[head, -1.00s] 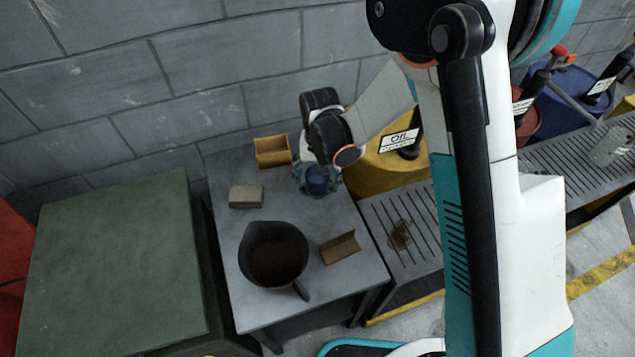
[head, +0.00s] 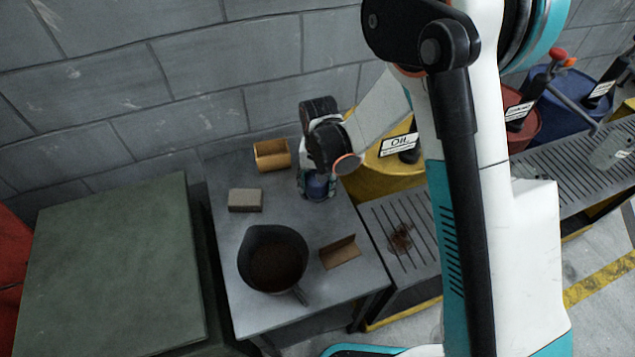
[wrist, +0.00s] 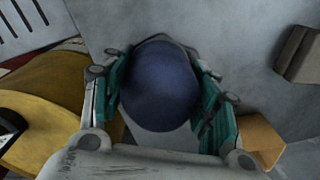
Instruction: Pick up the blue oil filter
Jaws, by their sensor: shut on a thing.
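The blue oil filter (head: 318,186) stands on the grey table (head: 222,222) near its back right side. In the wrist view the filter (wrist: 158,86) shows as a dark blue round shape between the teal finger pads. My gripper (head: 316,190) points down over it with a finger on each side. In the wrist view my gripper (wrist: 165,95) is shut on the filter. I cannot tell whether the filter's underside touches the table.
On the table are an open brown box (head: 272,157), a grey block (head: 245,200), a dark pan (head: 250,262) and a brown angled piece (head: 340,252). A yellow oil drum (head: 385,172) stands close at the right. A green cabinet (head: 115,265) is at the left.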

